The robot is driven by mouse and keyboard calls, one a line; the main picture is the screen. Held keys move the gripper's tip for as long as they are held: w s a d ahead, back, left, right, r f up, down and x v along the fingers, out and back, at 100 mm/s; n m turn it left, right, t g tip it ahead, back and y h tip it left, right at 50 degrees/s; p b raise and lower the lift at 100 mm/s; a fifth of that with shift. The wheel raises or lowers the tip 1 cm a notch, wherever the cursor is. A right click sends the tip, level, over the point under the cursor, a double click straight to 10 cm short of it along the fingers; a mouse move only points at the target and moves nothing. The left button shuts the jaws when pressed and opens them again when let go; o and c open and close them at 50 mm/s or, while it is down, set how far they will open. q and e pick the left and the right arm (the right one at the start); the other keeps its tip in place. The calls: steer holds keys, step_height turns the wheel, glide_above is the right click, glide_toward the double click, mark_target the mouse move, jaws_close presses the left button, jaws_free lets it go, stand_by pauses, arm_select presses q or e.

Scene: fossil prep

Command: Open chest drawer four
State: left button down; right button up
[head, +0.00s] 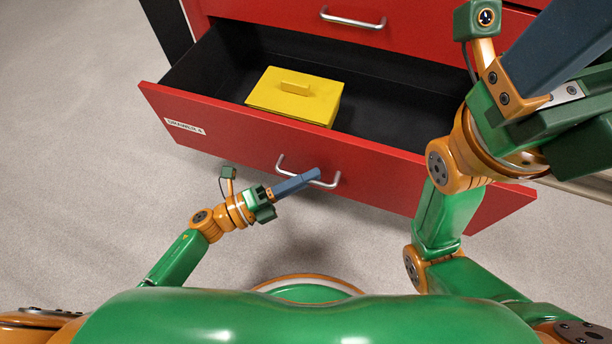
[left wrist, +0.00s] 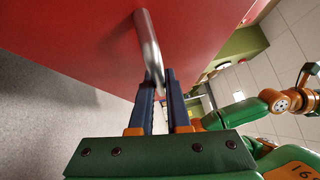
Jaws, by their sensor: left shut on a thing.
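The red chest drawer (head: 235,140) stands pulled out, its black inside showing. A white label (head: 185,127) on its front reads "DRAWER" with a last character too small to be sure of. My left gripper (head: 312,175) is shut on the drawer's silver bar handle (head: 281,163). In the left wrist view the handle (left wrist: 147,38) runs down between the two dark fingers. My right gripper (head: 565,50) is raised over the right end of the drawer. Only part of its blue fingers shows, so its opening cannot be told.
A yellow lidded box (head: 315,103) lies inside the open drawer. Another red drawer with a silver handle (head: 353,20) is above it and looks shut. The grey floor (head: 80,170) is clear to the left and in front of the drawer.

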stand_by(0.3)
arm_select(q)
steer(key=c, duration=0.9)
jaws_free()
steer(key=shift+a, duration=0.1)
steer(key=p+v, duration=0.1)
steer(key=v, duration=0.6)
steer(key=shift+s, duration=0.1)
steer(key=shift+a, duration=0.1)
